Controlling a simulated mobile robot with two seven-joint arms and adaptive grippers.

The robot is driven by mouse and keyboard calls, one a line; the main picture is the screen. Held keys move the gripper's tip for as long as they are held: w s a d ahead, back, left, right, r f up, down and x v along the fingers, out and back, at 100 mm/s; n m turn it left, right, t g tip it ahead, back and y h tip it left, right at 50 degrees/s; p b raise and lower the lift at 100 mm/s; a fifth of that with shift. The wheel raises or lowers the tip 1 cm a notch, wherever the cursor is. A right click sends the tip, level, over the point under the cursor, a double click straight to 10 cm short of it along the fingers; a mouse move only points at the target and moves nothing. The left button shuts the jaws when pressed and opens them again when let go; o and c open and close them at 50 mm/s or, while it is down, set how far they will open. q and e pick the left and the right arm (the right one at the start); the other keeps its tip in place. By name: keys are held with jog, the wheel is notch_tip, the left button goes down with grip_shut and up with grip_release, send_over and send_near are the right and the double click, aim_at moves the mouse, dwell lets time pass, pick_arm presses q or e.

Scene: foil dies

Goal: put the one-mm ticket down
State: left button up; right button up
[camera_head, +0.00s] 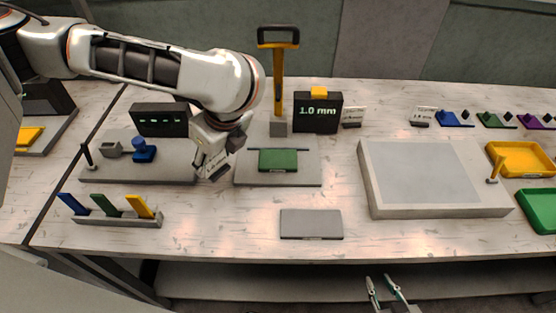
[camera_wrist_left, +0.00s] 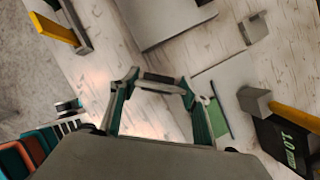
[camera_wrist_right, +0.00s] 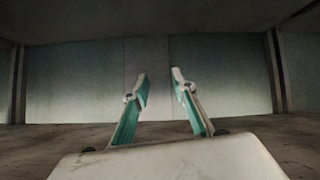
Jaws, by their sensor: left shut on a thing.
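My left gripper (camera_head: 212,165) is between the left grey base plate and the press with the green pad (camera_head: 278,160). It is shut on a small ticket, a white card with a dark base (camera_wrist_left: 158,78), seen between the fingertips in the left wrist view; its lettering is not readable. A black display reading 1.0 mm (camera_head: 316,114) stands behind the press. Whether the ticket touches the table is unclear. My right gripper (camera_head: 385,282) is open and empty, low in front of the table; it also shows in the right wrist view (camera_wrist_right: 160,85).
Two other tickets stand at the back, one beside the display (camera_head: 354,116) and one further right (camera_head: 424,116). A yellow-handled lever (camera_head: 278,75) rises behind the press. A grey plate (camera_head: 311,224) lies in front. A slotted rack (camera_head: 118,219) holds coloured strips. A pale board (camera_head: 425,175) and trays (camera_head: 530,168) lie right.

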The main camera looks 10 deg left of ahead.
pick_arm(q)
jog(key=m, duration=0.2)
jog(key=m+t+h, duration=0.1)
jog(key=m, duration=0.3)
jog(key=shift+s+a+f+t+h+b, duration=0.1)
jog(key=shift+a+f+t+h+b, duration=0.05)
jog(key=shift+a+t+h+b, duration=0.2)
jog(key=m, duration=0.2)
jog(key=m+h, duration=0.1)
jog(key=m, duration=0.1)
jog(key=m+h, duration=0.1)
jog(key=m, duration=0.1)
jog(key=shift+a+t+b, duration=0.25)
jog(key=shift+t+b, duration=0.05)
jog(key=shift+t, duration=0.05)
jog(key=m+h, duration=0.3)
jog(key=m, duration=0.4)
jog(key=m+g+h, duration=0.1)
jog(key=m+g, duration=0.1)
jog(key=m, duration=0.3)
send_near(286, 156)
jog(key=shift+w+d+f+b, duration=0.1)
jog(key=shift+w+d+b, duration=0.3)
jog(key=shift+d, duration=0.3)
jog(key=shift+a+f, duration=0.1)
jog(key=shift+f, duration=1.7)
pick_arm(e)
jog(key=shift+w+a+f+y, duration=0.3)
jog(key=shift+a+f, duration=0.3)
jog(key=shift+a, duration=0.1)
